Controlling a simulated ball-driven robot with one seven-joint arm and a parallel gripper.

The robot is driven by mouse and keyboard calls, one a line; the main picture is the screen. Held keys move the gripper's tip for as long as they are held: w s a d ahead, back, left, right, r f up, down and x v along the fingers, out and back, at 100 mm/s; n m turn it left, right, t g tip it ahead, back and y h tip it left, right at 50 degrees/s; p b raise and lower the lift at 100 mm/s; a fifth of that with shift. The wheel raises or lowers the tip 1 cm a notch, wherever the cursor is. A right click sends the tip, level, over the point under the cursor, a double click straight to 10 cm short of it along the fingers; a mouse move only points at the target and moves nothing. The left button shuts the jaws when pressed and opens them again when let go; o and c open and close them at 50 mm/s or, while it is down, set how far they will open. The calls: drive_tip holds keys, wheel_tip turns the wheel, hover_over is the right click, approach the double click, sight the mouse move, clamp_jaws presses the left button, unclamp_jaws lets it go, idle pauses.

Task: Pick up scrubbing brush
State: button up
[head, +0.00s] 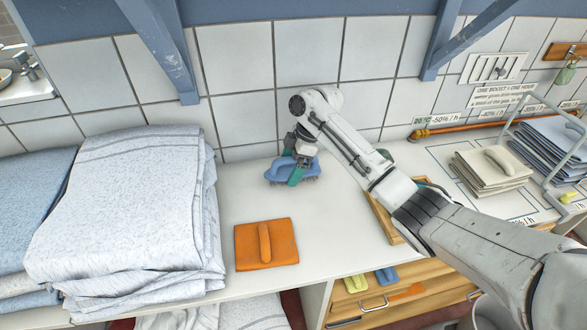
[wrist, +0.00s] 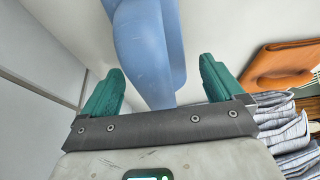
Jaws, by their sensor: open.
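The scrubbing brush (head: 277,172) is blue with dark bristles below and stands on the white counter close to the tiled wall. My gripper (head: 297,168) is at the brush, with its teal fingers around or just over its handle. In the wrist view, the blue brush (wrist: 148,50) lies between the two teal fingertips of my gripper (wrist: 160,85). Gaps show on both sides, so the fingers are open and not pressing on it. Part of the brush is hidden behind my fingers in the head view.
An orange block with a handle (head: 265,244) lies on the counter nearer the front. Folded towels (head: 130,200) are piled at left. A stack of beige cloths (head: 490,170) and a wire rack (head: 545,150) stand at right. The counter (head: 335,235) is bare between the orange block and my arm.

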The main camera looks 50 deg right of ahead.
drive_tip(key=c, duration=1.2)
drive_tip(key=shift+r, duration=0.15)
drive_tip(key=shift+w+r+b, duration=0.1)
drive_tip(key=shift+r+b, duration=0.2)
drive_tip(key=shift+r, duration=0.3)
drive_tip(key=s+a+r+p, duration=0.1)
drive_tip(key=s+a+r, duration=0.3)
drive_tip(key=s+r, duration=0.7)
drive_tip(key=shift+s+a+r+p, duration=0.2)
drive_tip(key=shift+s+r+p, duration=0.15)
drive_tip(key=shift+s, duration=0.9)
